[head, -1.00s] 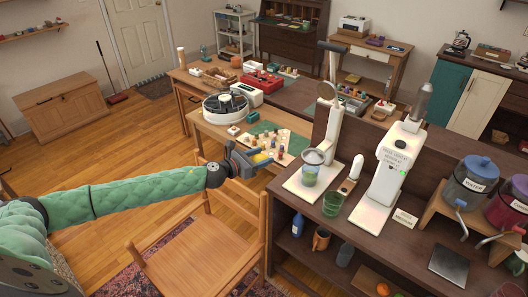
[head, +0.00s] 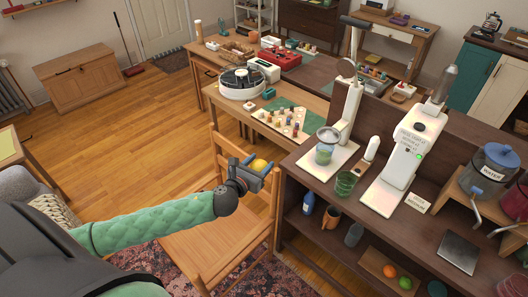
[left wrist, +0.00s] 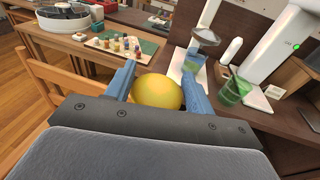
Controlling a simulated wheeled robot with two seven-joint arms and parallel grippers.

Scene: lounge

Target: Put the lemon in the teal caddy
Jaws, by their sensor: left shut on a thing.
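My left gripper (head: 259,168) is shut on the yellow lemon (head: 259,163) and holds it in the air near the top of the wooden chair's back. In the left wrist view the lemon (left wrist: 157,91) sits between the two blue fingers (left wrist: 158,88). I cannot make out a teal caddy for certain in either view. My right gripper is not in view.
A wooden chair (head: 202,240) stands below my left arm. The dark counter (head: 310,164) on the right carries a white dispenser (head: 402,165), a green glass (head: 345,184) and jars. A low table (head: 222,104) holds small bottles. Open floor lies left.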

